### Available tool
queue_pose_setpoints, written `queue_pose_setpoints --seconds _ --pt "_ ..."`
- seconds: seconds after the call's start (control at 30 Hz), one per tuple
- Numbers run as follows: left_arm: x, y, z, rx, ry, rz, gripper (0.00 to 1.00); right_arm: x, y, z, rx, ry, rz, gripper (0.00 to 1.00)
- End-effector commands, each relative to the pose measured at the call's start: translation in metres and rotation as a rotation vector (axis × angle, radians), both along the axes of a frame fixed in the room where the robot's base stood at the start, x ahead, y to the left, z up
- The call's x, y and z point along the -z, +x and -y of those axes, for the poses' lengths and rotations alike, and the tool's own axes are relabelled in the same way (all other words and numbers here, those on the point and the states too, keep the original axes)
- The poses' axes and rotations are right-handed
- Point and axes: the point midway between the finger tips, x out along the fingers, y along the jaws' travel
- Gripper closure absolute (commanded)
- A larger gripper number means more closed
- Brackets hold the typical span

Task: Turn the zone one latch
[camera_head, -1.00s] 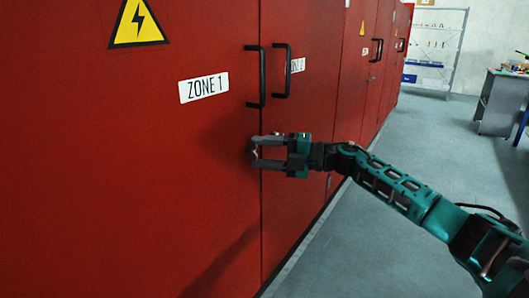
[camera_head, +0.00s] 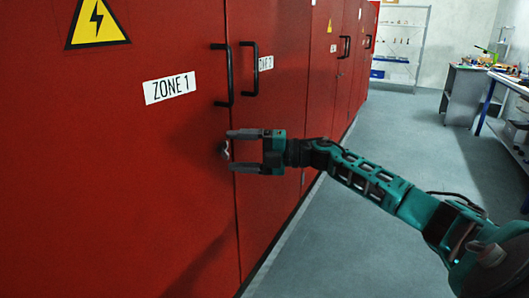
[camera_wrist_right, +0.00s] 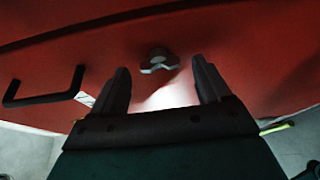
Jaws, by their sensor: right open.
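The zone one latch is a small grey knob (camera_head: 224,149) on the red ZONE 1 door, below the black handle and close to the door's right edge. In the right wrist view the latch (camera_wrist_right: 159,61) shows as a lobed grey knob, beyond the fingertips and roughly between them. My right gripper (camera_head: 232,151) is open, its two fingers pointing at the latch from the right, one above the other. In the wrist view its fingers (camera_wrist_right: 158,68) hold nothing, and the latch appears clear of them. My left gripper is not in view.
The ZONE 1 label (camera_head: 169,88) and a black handle (camera_head: 222,75) are above the latch. A second black handle (camera_head: 250,69) is on the neighbouring ZONE 2 door. Open grey floor (camera_head: 400,150) lies right of the cabinets, with workbenches (camera_head: 466,90) farther back.

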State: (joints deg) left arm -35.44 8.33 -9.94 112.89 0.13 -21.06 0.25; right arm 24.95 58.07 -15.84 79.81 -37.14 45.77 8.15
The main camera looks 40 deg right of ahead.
Motion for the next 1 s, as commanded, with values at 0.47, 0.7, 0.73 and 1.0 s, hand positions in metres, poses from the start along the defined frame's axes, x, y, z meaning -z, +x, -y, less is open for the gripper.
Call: queue_pose_setpoints --seconds 0.47,0.7,0.73,1.0 --pt "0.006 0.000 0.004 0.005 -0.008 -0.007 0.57 0.002 -0.055 0.055 0.000 -0.004 -0.005 0.23" --pt "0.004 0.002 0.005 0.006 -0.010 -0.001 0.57 0.000 -0.074 0.074 0.000 -0.003 -0.003 0.23" --pt "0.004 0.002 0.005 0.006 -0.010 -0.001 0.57 0.001 -0.076 0.076 0.000 -0.002 -0.004 0.23" --pt "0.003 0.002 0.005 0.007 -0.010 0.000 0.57 -0.001 -0.084 0.083 -0.001 -0.001 -0.001 0.23"
